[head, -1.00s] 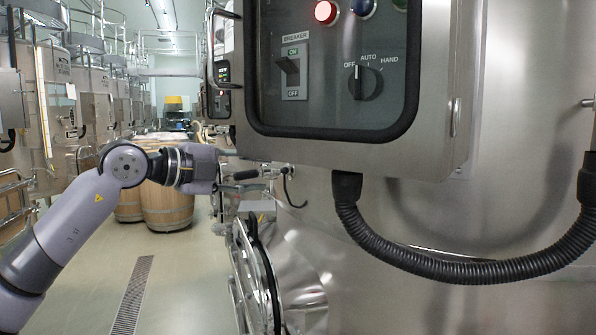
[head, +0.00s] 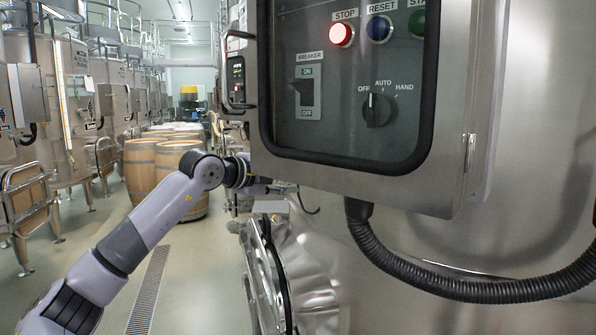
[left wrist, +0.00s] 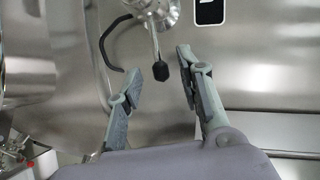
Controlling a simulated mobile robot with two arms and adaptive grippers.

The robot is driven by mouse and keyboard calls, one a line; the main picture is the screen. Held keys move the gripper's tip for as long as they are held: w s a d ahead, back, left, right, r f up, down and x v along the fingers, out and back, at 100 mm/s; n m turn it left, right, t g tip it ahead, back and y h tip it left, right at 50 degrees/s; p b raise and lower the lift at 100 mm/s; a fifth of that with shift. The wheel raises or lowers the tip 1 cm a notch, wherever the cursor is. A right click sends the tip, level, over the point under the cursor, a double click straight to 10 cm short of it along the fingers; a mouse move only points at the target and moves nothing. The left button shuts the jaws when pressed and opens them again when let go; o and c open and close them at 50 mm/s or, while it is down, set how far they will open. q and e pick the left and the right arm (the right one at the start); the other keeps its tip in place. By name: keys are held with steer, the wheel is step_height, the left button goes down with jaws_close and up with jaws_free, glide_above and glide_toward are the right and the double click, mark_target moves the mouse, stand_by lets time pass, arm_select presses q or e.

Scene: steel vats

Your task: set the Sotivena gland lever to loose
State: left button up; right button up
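A thin metal lever with a black tip (left wrist: 160,71) hangs down from a round metal fitting (left wrist: 152,8) at the top of the left wrist view. No readable name shows on it, so I cannot confirm that it is the Sotivena gland lever. My left gripper (left wrist: 157,67) is open, with one finger on each side of the lever tip. I see gaps on both sides and no clear contact. In the head view my left arm reaches behind the control box, which hides most of the gripper. My right gripper is in neither view.
A black hook (left wrist: 108,45) lies left of the lever. A dark label (left wrist: 209,11) is cut off. Wooden barrels (head: 140,170) stand behind.

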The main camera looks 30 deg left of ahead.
arm_select(q)
steer(key=shift+p+x, duration=0.35)
steer(key=shift+x, duration=1.25)
jaws_close()
